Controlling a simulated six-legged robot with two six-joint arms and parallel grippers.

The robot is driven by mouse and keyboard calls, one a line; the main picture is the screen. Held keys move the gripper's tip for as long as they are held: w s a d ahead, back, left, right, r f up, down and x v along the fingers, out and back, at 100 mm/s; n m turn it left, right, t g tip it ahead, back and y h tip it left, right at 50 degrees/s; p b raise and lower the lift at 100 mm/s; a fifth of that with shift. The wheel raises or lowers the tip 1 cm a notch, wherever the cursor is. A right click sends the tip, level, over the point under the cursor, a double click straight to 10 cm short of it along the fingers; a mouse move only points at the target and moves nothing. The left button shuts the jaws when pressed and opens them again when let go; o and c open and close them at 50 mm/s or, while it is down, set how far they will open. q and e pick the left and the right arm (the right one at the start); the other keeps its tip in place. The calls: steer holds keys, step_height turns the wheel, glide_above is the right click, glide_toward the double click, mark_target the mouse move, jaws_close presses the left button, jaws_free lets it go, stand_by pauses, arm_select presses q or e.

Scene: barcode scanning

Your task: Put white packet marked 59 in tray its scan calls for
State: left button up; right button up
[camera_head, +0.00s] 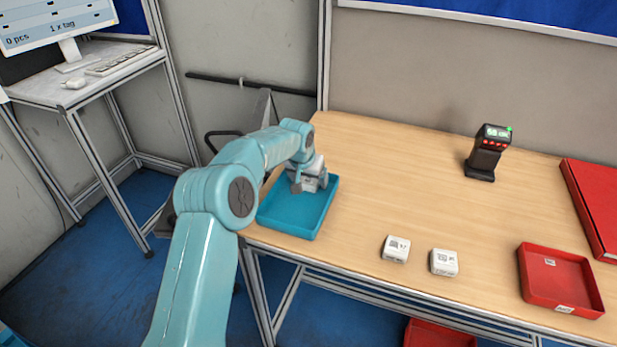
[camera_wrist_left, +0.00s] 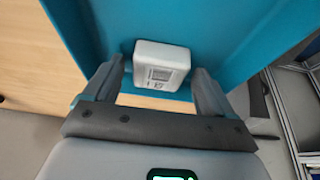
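A white packet (camera_wrist_left: 161,66) with a printed label shows between the fingers of my left gripper (camera_wrist_left: 160,82) in the left wrist view. A gap shows on each side of it, so the fingers look open around it. In the head view the left gripper (camera_head: 311,186) is low inside the blue tray (camera_head: 290,216), at its back right part, with the white packet (camera_head: 311,183) partly hidden there. Its number is too small to read. Two more white packets (camera_head: 396,249) (camera_head: 444,262) lie on the table. A red tray (camera_head: 556,262) is at the right. My right gripper is not in view.
A black scanner (camera_head: 486,155) with a lit display and green light stands at the table's back. A large red tray or box (camera_head: 597,205) is at the right edge. The middle of the table (camera_head: 400,180) is clear.

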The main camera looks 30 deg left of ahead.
arm_select(q)
steer(key=shift+w+r, duration=0.1)
steer(key=shift+r, duration=0.3)
steer(key=b+v, duration=0.1)
steer(key=v, duration=1)
steer(key=shift+s+r, duration=0.2)
steer(key=shift+s, duration=0.05)
